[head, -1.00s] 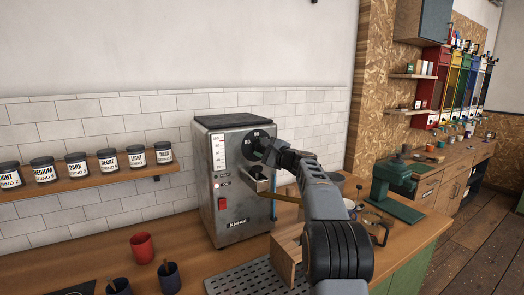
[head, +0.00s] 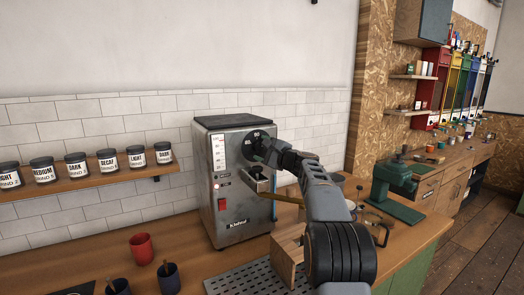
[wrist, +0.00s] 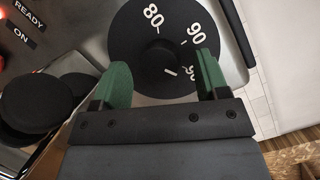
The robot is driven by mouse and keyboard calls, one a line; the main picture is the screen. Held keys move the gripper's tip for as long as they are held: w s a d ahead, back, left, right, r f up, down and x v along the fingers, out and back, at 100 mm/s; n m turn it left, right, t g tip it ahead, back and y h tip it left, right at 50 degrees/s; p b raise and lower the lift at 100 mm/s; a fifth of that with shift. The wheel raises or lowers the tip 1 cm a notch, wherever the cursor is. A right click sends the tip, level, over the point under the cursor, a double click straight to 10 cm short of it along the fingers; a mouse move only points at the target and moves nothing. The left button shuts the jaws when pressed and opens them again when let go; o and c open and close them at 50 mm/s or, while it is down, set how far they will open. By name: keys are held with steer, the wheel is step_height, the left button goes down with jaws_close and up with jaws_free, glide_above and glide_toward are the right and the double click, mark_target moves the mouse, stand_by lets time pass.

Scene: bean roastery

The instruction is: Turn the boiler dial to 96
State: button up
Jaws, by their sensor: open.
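The boiler dial (head: 252,142) is a round black face high on the front of the steel boiler (head: 238,205). In the wrist view the dial (wrist: 133,45) shows 80 and 90, and a third number partly hidden by the right finger. A dark knob (wrist: 157,58) sits at its middle, with a short white line at its lower right. My gripper (wrist: 163,76) is open, its two green fingertips apart on either side of the knob's lower part. I cannot tell whether they touch it. In the head view my gripper (head: 271,153) covers the dial's right side.
A wooden box (head: 287,250) and drip grate (head: 255,279) stand under my arm. A red cup (head: 142,246) stands at front left.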

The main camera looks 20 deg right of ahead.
steer(key=b+v, duration=0.4)
steer(key=v, duration=0.9)
